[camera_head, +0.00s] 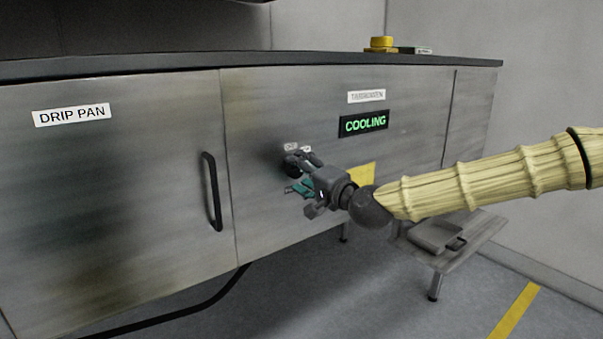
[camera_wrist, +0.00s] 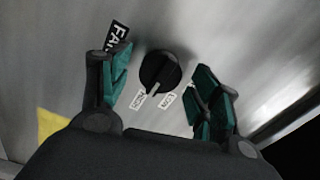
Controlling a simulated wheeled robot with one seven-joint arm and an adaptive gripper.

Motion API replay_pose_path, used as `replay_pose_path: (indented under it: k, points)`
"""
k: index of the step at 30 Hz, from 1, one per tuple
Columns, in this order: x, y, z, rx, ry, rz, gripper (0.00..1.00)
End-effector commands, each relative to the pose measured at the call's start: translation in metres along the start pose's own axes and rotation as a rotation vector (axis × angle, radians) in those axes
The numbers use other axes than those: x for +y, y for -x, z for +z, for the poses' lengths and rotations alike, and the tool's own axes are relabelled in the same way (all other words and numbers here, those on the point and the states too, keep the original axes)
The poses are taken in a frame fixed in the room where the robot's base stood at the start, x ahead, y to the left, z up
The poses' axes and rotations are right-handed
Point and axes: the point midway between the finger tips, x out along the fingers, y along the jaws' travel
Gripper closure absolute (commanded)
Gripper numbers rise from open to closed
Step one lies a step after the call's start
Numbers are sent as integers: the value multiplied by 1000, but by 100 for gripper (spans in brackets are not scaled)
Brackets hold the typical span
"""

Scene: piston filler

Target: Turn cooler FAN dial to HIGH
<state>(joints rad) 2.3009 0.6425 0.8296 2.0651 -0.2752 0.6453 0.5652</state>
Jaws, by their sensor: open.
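The black round FAN dial (camera_wrist: 160,70) sits on the metal cabinet front in the wrist view, with a pale pointer mark at its lower edge. A black FAN label (camera_wrist: 117,36) is at its upper left. Two small white labels (camera_wrist: 138,100) (camera_wrist: 167,101) lie just below the dial; their words are too small to read surely. My gripper (camera_head: 294,176) is open at the cabinet front. In the wrist view its teal fingers stand on either side of the dial, with visible gaps. In the head view the gripper largely hides the dial.
A green COOLING display (camera_head: 363,123) is on the panel above right. A yellow patch (camera_head: 362,174) is beside the gripper. A DRIP PAN door (camera_head: 110,190) with a black handle (camera_head: 211,191) is to the left. A low bench (camera_head: 470,240) stands below right.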

Motion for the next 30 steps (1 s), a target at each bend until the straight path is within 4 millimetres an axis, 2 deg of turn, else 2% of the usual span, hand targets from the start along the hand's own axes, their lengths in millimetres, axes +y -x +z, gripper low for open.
replay_pose_path:
  k: [5,18,24,30]
  points:
    - [0,20,-1,1,-1,0,37]
    - [0,93,-2,2,-2,-1,37]
    - [0,112,-1,2,-1,-1,37]
    - [0,118,-2,2,-1,0,37]
